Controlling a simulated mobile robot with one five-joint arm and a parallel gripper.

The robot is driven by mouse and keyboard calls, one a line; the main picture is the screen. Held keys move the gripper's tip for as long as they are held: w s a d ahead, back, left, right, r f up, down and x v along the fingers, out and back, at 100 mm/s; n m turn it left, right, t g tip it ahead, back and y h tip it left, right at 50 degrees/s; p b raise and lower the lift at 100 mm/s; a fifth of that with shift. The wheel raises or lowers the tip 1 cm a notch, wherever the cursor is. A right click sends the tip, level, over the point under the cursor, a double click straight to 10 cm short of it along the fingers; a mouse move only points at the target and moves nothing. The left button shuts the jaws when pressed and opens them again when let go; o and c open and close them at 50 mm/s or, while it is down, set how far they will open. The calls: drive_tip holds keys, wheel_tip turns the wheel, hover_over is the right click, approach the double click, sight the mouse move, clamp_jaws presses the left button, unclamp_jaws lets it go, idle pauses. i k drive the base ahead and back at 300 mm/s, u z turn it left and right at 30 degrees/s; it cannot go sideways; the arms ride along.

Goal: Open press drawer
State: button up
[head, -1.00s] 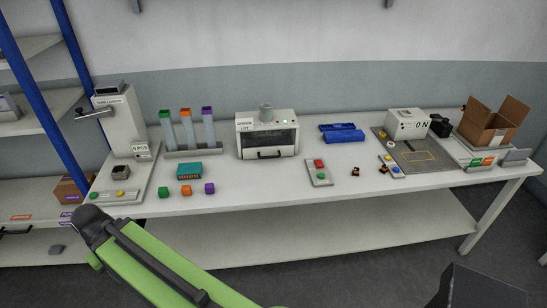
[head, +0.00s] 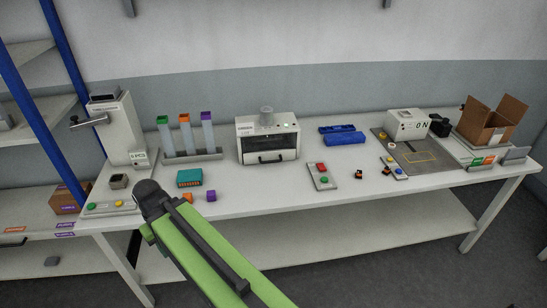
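A white box-shaped machine (head: 267,135) stands at the back middle of the table, with a clear cup on top. My green arm reaches up from the bottom of the head view to the table's front edge, left of and nearer than the machine. Its end is a dark grey joint; my gripper's fingers are not visible.
A teal block (head: 189,177), an orange cube (head: 187,197) and a purple cube (head: 211,195) lie beyond my arm. A button box (head: 322,176) sits right of the machine, with blue parts (head: 345,137) behind. The tabletop (head: 262,187) before the drawer is clear.

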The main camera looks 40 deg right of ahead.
sight(263, 156)
drive_tip(key=i, duration=0.95)
drive_tip(key=u, duration=0.05)
